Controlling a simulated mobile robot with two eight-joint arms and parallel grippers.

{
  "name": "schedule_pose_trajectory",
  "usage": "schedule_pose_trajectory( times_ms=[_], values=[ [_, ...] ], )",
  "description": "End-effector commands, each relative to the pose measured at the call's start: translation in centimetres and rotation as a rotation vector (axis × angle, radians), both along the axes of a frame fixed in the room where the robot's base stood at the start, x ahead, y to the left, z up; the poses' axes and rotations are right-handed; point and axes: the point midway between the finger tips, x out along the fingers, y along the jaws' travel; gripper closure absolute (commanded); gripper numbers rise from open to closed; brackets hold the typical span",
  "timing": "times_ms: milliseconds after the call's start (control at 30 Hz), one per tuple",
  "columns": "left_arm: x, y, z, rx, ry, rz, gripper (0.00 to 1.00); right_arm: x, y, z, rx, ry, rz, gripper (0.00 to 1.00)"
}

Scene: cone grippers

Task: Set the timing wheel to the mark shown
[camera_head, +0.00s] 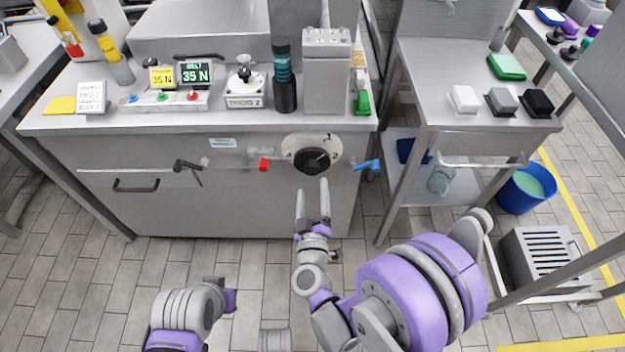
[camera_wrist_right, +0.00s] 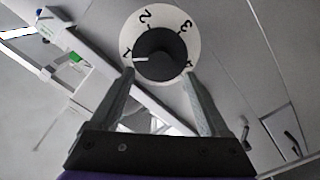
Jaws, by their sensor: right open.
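The timing wheel is a black knob (camera_head: 313,160) on a pale round dial, set in the front face of the steel counter. In the right wrist view the knob (camera_wrist_right: 153,64) sits on a white dial (camera_wrist_right: 165,18) with numerals around it. Its white pointer line is turned left, close to the 1; the 2 and 3 are higher up. My right gripper (camera_head: 313,188) is open and empty, its fingers pointing at the wheel from just in front. In the wrist view the fingertips (camera_wrist_right: 158,76) lie either side of the knob's lower part; contact cannot be told. My left gripper is not in view.
A red valve handle (camera_head: 264,164) is left of the wheel and a blue one (camera_head: 367,166) right. A black-handled lever (camera_head: 188,165) is farther left. A lettered card (camera_head: 92,97), too small to read surely, and displays (camera_head: 195,74) stand on the counter.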

Motion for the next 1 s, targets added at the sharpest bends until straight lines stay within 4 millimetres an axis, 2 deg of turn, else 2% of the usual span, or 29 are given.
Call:
schedule_pose_trajectory(
  times_ms=[33, 167, 200, 367, 1000],
  values=[
    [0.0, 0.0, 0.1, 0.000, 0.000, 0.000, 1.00, -1.2, 0.1, 0.1, 0.001, 0.000, 0.003, 0.20],
    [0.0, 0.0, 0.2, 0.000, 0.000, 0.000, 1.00, -3.6, 0.1, 0.0, 0.002, 0.000, 0.003, 0.20],
    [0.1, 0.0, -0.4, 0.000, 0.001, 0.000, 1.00, -4.2, 0.1, -0.1, 0.001, 0.000, 0.003, 0.20],
    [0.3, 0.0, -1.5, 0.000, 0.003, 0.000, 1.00, -5.8, 0.0, -0.2, 0.001, 0.001, 0.001, 0.20],
    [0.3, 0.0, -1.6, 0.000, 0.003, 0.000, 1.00, -6.2, 0.0, 0.1, 0.002, 0.000, 0.001, 0.20]
  ],
)
